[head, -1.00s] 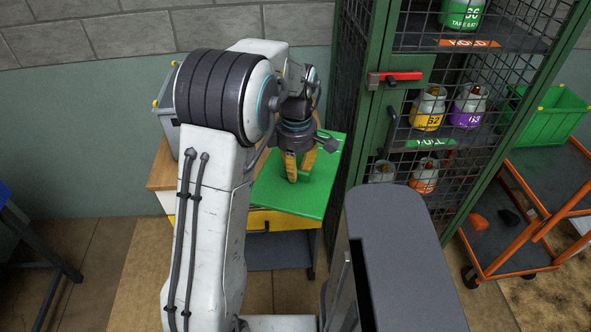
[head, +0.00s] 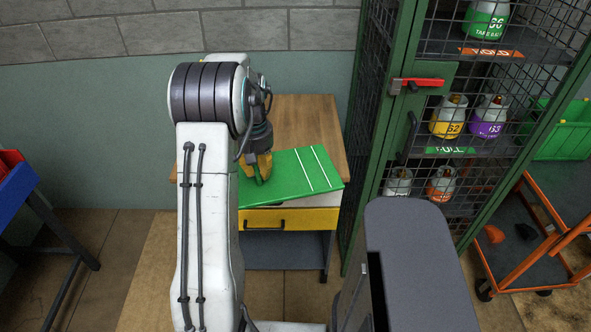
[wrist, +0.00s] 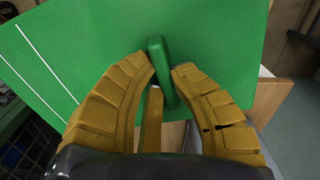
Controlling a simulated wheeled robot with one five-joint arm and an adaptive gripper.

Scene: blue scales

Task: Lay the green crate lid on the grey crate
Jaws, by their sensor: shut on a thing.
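The green crate lid (head: 318,168) is a flat green panel with two white stripes. It is over the front part of the wooden-topped bench; I cannot tell how far above the top it is. My yellow-fingered gripper (head: 259,168) is shut on the lid's upright green handle. In the wrist view my gripper (wrist: 163,78) has a finger on each side of the handle, and the lid (wrist: 100,40) spreads out beyond it.
The bench (head: 300,115) has bare wood behind the lid and a yellow drawer (head: 300,219) below. A green mesh cage (head: 375,110) with gas bottles stands close on the right. An orange trolley (head: 520,265) is farther right. A blue-edged table (head: 15,190) is at the left.

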